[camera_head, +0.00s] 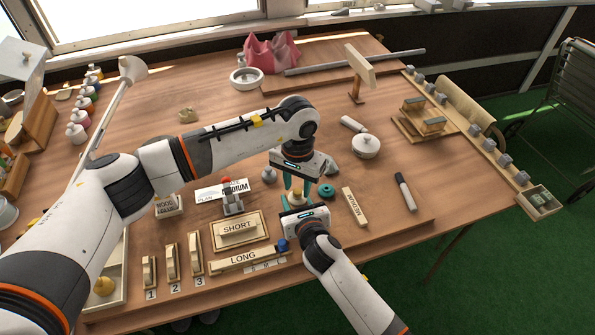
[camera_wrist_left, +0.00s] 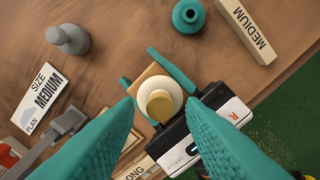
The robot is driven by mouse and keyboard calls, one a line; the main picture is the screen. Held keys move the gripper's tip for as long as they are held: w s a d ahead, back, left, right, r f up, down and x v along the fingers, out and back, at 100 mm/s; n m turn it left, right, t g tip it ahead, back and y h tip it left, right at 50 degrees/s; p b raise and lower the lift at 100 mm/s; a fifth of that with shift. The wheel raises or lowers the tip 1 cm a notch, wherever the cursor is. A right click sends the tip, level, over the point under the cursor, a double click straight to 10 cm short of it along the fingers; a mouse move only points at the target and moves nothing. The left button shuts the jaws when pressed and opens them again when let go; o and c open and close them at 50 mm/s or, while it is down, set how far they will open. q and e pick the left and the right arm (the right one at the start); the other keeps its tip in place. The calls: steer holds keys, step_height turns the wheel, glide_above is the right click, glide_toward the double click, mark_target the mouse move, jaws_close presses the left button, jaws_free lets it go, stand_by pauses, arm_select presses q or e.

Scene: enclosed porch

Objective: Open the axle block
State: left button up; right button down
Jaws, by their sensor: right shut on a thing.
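A small pale wooden block, which I take to be the axle block (camera_wrist_left: 153,72), carries a white round collar and a brass-coloured round knob (camera_wrist_left: 159,104). In the head view the axle block (camera_head: 297,198) is small and partly hidden. My right gripper (camera_head: 298,205) reaches in from the lower right and is shut on it; in the left wrist view its teal fingers lie on both sides of the block. My left gripper (camera_wrist_left: 160,106) is open above it, its teal fingertips apart on either side of the knob. I cannot tell whether they touch it.
A teal ring piece (camera_head: 326,190) and a wooden MEDIUM block (camera_head: 354,206) lie right of the grippers. A grey knobbed piece (camera_head: 268,175) and a MEDIUM card (camera_head: 222,190) lie left. SHORT (camera_head: 238,231) and LONG (camera_head: 243,258) blocks are in front. A marker (camera_head: 405,191) lies right, with bare table around it.

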arm_select(q)
steer(key=shift+f, duration=0.5)
steer(key=shift+c, duration=0.2)
